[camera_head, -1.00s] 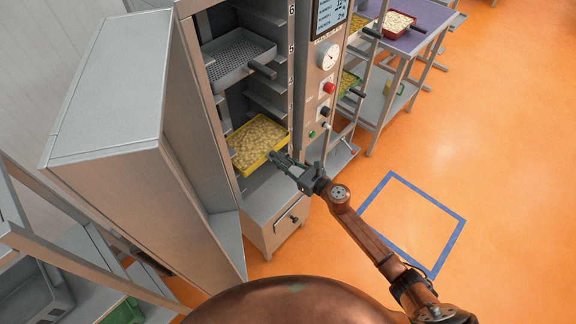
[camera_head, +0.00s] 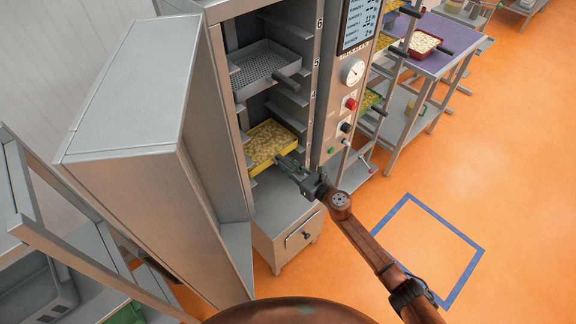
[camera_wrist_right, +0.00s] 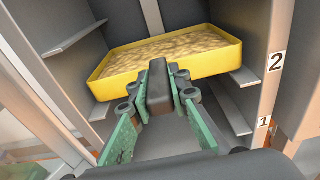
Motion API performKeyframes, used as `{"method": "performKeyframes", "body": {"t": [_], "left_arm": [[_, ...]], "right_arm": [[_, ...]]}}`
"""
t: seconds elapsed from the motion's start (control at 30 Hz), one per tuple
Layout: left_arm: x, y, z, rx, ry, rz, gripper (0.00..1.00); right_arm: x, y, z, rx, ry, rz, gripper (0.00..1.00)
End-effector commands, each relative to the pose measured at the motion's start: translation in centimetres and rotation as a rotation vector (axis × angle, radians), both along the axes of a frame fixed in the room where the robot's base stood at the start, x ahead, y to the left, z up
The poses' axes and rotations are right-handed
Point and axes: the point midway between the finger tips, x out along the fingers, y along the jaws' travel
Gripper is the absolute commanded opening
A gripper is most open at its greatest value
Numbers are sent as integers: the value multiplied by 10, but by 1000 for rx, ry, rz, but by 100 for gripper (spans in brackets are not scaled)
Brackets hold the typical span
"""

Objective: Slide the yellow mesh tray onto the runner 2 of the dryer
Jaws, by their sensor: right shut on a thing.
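The yellow mesh tray (camera_head: 276,157), full of pale pieces, is largely inside the open dryer (camera_head: 331,75), below a grey tray. In the right wrist view its yellow front wall (camera_wrist_right: 212,65) faces me, roughly level with the label 2 (camera_wrist_right: 277,62). A side ledge (camera_wrist_right: 245,77) shows just under its right corner; whether the tray rests on it I cannot tell. My right gripper (camera_head: 287,166) is shut on the tray's dark handle (camera_wrist_right: 158,80), in front of the opening. The tray's back end is partly hidden. My left gripper is not in view.
A grey mesh tray (camera_head: 268,72) sits higher in the dryer. The open door (camera_head: 135,125) stands to the left. A control panel (camera_head: 352,100) and a rack with trays are to the right. Orange floor (camera_head: 420,235) with a blue square is free.

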Motion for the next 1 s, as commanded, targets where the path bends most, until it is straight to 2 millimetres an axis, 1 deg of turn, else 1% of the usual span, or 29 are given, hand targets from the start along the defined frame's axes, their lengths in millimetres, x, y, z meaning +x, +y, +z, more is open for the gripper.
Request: {"method": "performKeyframes", "body": {"t": [0.03, 0.17, 0.53, 0.57, 0.6, 0.83, 1.0], "left_arm": [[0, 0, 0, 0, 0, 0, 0], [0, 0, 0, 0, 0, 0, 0], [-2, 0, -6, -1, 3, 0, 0], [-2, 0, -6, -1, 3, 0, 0], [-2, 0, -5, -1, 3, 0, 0], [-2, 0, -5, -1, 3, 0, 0], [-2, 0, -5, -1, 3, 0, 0]], "right_arm": [[1, 0, 3, 2, -3, 0, 0], [0, 0, 3, 2, -3, 0, 0], [0, 0, -4, 2, -3, 0, 0], [0, 0, -4, 2, -3, 0, 18], [0, 0, -3, 2, -3, 0, 20], [0, 0, -4, 1, -2, 0, 36], [0, 0, -5, 1, -1, 0, 37]]}}
